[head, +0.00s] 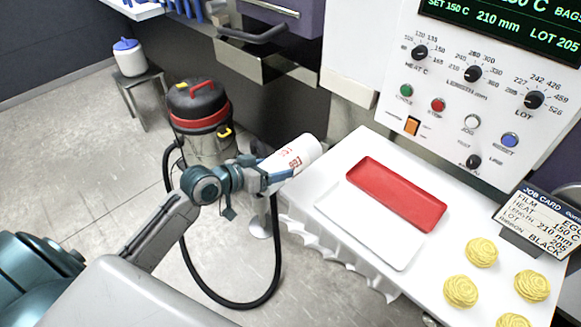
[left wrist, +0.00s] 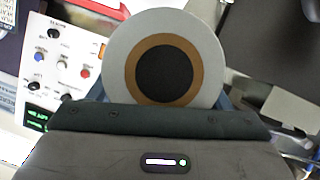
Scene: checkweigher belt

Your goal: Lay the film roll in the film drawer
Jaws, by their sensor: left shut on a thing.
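The film roll (head: 291,157) is a white cylinder with red print. My left gripper (head: 268,178) is shut on it and holds it in the air, left of the white table. In the left wrist view the roll (left wrist: 205,50) shows its round end, with a brown core ring and a dark hole. A steel-fronted drawer (head: 238,66) with a dark handle is at the top of the head view, beyond the roll and apart from it; it looks like the film drawer. Its inside is mostly hidden. My right gripper is not in view.
The white table (head: 335,160) carries a red tray (head: 410,196), a white tray (head: 345,215), several yellow coils (head: 481,251) and a job card (head: 540,215). A control panel (head: 440,110) stands behind. A vacuum cleaner (head: 199,108) with a black hose stands on the floor.

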